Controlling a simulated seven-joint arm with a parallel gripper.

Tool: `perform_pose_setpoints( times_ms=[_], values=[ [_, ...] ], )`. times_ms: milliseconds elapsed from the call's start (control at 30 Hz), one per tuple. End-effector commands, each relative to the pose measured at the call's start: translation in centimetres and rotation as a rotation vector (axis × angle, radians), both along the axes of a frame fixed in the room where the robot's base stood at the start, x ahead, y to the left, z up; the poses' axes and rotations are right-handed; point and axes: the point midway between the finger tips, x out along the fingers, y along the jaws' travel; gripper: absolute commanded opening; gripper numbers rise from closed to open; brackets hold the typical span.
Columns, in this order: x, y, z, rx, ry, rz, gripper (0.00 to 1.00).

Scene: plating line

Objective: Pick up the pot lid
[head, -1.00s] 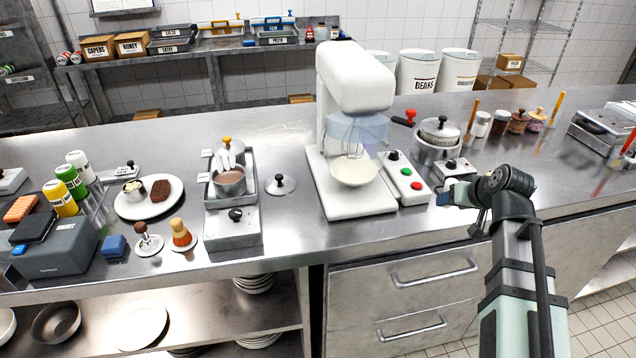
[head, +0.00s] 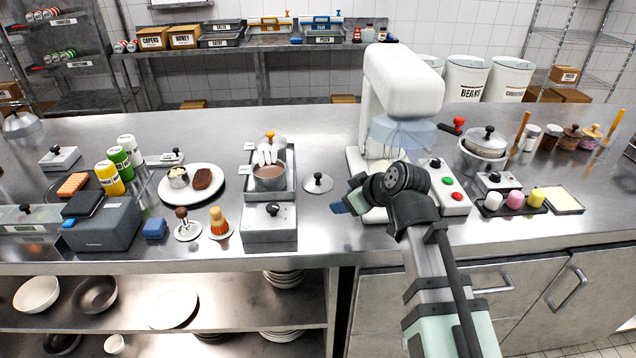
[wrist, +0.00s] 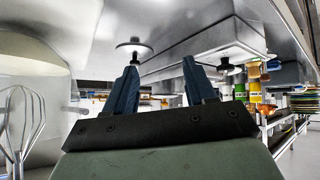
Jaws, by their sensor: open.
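A flat grey pot lid (head: 318,184) with a black knob lies on the counter, right of the small pot (head: 269,176) of brown contents. In the wrist view, which looks upside down, the lid (wrist: 133,46) shows beyond the fingertips, nearer the left finger, knob pointing down in the picture. My gripper (head: 340,207) is in front of and slightly right of the lid, apart from it. In the wrist view its two blue fingers (wrist: 160,78) are spread with nothing between them. Another lidded pot (head: 485,144) stands right of the mixer.
The white stand mixer (head: 402,85) stands close right of my gripper; its whisk (wrist: 20,125) shows in the wrist view. A grey burner unit (head: 270,235) is to the left. A plate (head: 212,172) with food lies further left.

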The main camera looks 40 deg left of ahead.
Motion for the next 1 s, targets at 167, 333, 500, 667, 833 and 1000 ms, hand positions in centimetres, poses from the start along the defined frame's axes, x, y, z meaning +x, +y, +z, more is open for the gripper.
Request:
perform_pose_setpoints(
  times_ms=[167, 333, 500, 667, 833, 1000],
  values=[
    [2.1, 6.1, 3.1, 0.025, -0.034, 0.034, 0.55],
    [4.5, 9.9, 5.5, 0.038, -0.045, 0.021, 0.55],
    [7.0, 13.1, 7.6, 0.038, -0.044, 0.002, 0.55],
    [8.9, 15.6, 9.1, 0.003, -0.026, -0.017, 0.55],
    [9.9, 16.5, 8.8, -0.128, 0.032, -0.041, 0.55],
    [10.0, 15.5, 7.8, -0.289, 0.099, -0.076, 0.55]
  ],
)
